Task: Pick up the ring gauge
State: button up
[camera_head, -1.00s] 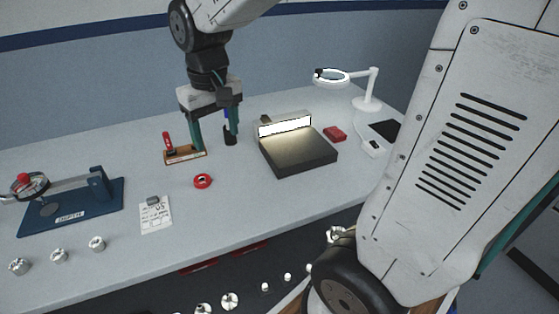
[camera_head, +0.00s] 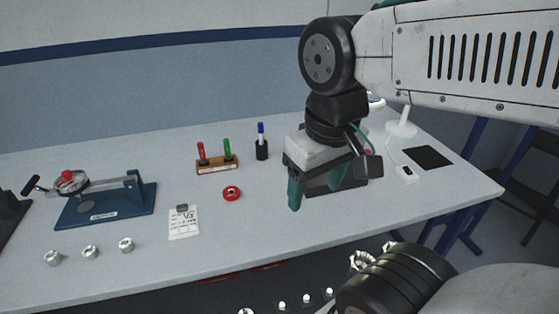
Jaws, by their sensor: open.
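The ring gauge (camera_head: 232,193) is a small red ring with a dark hole, lying flat on the grey workbench (camera_head: 240,240) near its middle. My gripper (camera_head: 316,190) hangs to the right of the ring gauge, with its green fingers apart and pointing down.
A wooden stand (camera_head: 217,168) with red and green handled tools is behind the ring gauge, beside a black pen cup (camera_head: 262,150). A paper tag (camera_head: 184,222), a blue fixture (camera_head: 106,205) and several metal housings (camera_head: 90,252) are left. Bare bench lies in front of the ring gauge.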

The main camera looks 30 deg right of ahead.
aim_at(229, 194)
jog(key=u, duration=0.55)
jog(key=k, duration=0.7)
jog(key=u, duration=0.85)
jog(key=k, duration=0.5)
jog(key=u, duration=0.5)
jog(key=i, duration=1.05)
jog(key=z, duration=1.2)
jog(key=i, duration=0.9)
jog(key=z, duration=0.75)
